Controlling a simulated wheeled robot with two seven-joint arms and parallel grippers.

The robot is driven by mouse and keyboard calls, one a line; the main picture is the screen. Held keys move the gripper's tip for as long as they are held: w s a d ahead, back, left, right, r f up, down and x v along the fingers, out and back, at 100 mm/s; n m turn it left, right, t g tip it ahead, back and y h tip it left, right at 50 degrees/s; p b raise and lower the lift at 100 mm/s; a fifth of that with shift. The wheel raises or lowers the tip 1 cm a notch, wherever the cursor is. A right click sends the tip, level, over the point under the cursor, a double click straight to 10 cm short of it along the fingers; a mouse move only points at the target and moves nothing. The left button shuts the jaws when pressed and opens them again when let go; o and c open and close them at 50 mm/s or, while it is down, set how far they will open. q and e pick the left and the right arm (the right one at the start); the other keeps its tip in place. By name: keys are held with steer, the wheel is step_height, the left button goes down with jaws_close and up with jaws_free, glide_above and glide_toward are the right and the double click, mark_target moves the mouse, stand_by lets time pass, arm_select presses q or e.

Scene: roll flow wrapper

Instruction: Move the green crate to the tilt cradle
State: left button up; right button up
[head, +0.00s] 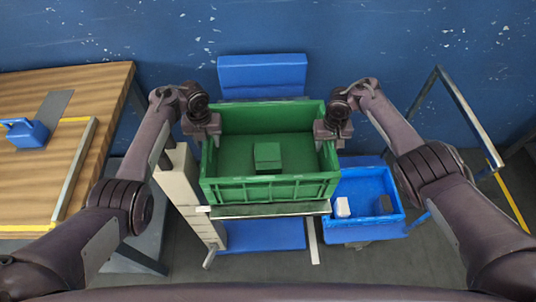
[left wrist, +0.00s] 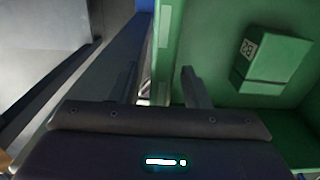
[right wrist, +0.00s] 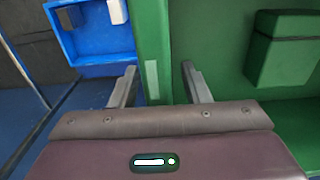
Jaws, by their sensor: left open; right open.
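The green crate (head: 270,190) is in the middle of the head view, level, on a support with a pale front edge (head: 270,211). A small green box (head: 267,155) lies inside it. My left gripper (head: 211,138) is open at the crate's left wall, and my right gripper (head: 325,135) is open at its right wall. In the left wrist view the fingers (left wrist: 155,75) are on either side of the wall (left wrist: 163,40). In the right wrist view the fingers (right wrist: 158,70) also straddle the wall (right wrist: 152,40). I cannot tell whether the support is the tilt cradle.
A blue panel (head: 262,75) stands behind the crate. A blue bin (head: 370,188) with a small white item (head: 342,207) is at the right. A wooden table (head: 100,85) with a blue object (head: 27,133) is at the left. A grey rail frame (head: 465,105) stands far right.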

arm_select(q)
jaws_close()
arm_select(e)
jaws_close()
arm_select(q)
steer(key=shift+r, duration=0.1)
arm_select(e)
steer(key=shift+r, duration=0.15)
